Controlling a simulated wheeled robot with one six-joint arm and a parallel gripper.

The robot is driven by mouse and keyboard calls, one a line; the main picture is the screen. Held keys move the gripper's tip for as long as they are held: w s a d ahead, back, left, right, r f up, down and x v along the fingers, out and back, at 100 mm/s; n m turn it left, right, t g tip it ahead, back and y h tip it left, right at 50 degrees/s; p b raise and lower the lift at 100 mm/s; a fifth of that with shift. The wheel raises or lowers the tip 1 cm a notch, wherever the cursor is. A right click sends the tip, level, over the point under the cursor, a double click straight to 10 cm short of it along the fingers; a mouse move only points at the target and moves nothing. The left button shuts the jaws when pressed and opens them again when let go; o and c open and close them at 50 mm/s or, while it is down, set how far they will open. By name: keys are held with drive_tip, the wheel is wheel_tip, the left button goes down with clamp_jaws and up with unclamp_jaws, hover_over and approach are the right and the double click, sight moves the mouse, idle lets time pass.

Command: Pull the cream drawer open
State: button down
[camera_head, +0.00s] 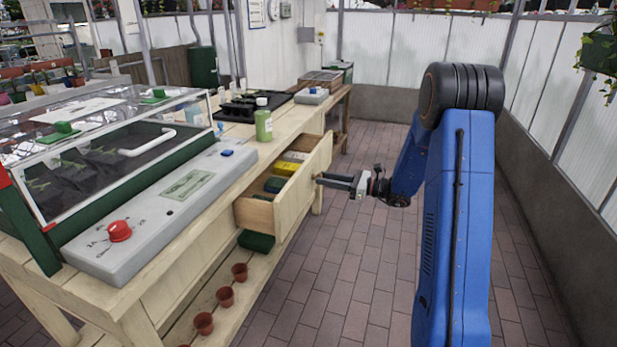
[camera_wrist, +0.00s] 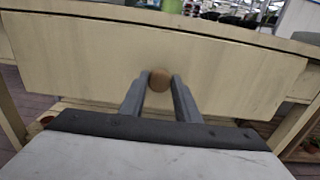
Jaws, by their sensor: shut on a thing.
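The cream drawer (camera_head: 305,188) stands pulled out from the front of the cream bench in the head view, with green and yellow packets (camera_head: 286,168) showing inside. Its front panel (camera_wrist: 75,62) fills much of the wrist view. A round brown knob (camera_wrist: 159,80) sits near the middle of that panel. My gripper (camera_head: 322,179) reaches the drawer front from the right. In the wrist view its two fingers (camera_wrist: 160,88) are closed on the knob, one on each side. In the head view the knob is mostly hidden by the fingers.
The bench top (camera_head: 290,128) carries a green bottle (camera_head: 263,122), a grey control panel with a red knob (camera_head: 120,231) and a glass-lidded propagator (camera_head: 110,140). Small terracotta pots (camera_head: 225,296) and a green tray (camera_head: 256,241) sit on the lower shelf. The tiled floor (camera_head: 345,260) is clear.

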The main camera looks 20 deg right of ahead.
drive_tip(key=v, duration=0.9)
drive_tip(key=c, duration=1.4)
unclamp_jaws()
drive_tip(key=shift+o, duration=0.2)
drive_tip(key=v, duration=1.7)
drive_tip(key=shift+d, duration=0.2)
drive_tip(key=shift+s, duration=0.1)
